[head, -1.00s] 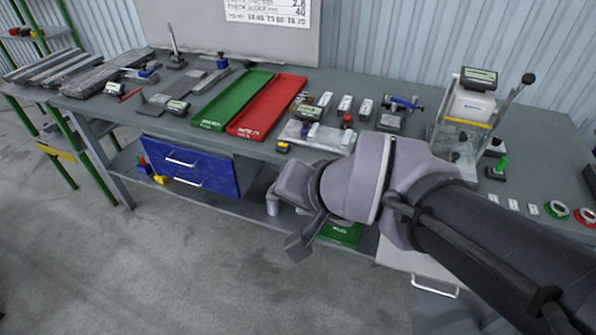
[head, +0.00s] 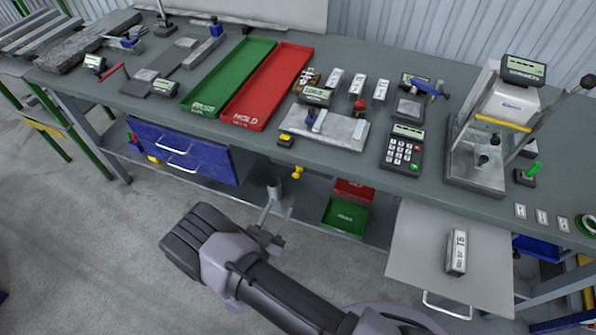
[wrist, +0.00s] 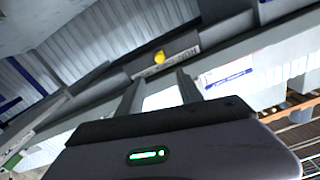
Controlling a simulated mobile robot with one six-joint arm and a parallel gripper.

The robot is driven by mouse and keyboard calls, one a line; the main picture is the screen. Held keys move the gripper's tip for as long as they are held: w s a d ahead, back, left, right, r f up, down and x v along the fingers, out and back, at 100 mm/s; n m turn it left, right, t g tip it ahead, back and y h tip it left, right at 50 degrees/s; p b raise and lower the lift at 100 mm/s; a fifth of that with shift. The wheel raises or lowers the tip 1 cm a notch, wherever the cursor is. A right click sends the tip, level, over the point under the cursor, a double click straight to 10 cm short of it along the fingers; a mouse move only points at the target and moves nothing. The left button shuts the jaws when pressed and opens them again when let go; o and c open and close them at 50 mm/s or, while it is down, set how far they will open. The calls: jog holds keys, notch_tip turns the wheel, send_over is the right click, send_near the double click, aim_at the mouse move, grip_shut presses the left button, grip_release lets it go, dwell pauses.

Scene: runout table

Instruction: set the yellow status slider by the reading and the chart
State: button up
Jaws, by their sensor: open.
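A small yellow knob (head: 296,172), which appears to be the yellow status slider, sits at the bench's front edge, below the work surface. In the wrist view the yellow knob (wrist: 159,57) is on a dark strip with lettering too blurred to read. My gripper (head: 277,218) is open and empty, below and in front of the bench edge; the knob lies beyond its fingers (wrist: 158,88) in the wrist view, apart from them. Lit displays stand on the bench, including a gauge readout (head: 317,96) and a press readout (head: 523,68); their digits are not legible. No chart is readable now.
A green tray (head: 228,78) and a red HOLD tray (head: 268,88) lie on the bench. A keypad unit (head: 404,148) stands right of a metal plate (head: 335,130). Blue drawers (head: 180,155) and a pulled-out grey drawer (head: 420,240) flank the space below.

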aim_at(296, 177)
jog(key=b+x, duration=0.2)
jog(key=x, duration=1.2)
jog(key=shift+f, duration=0.1)
grip_shut()
dwell(0.6)
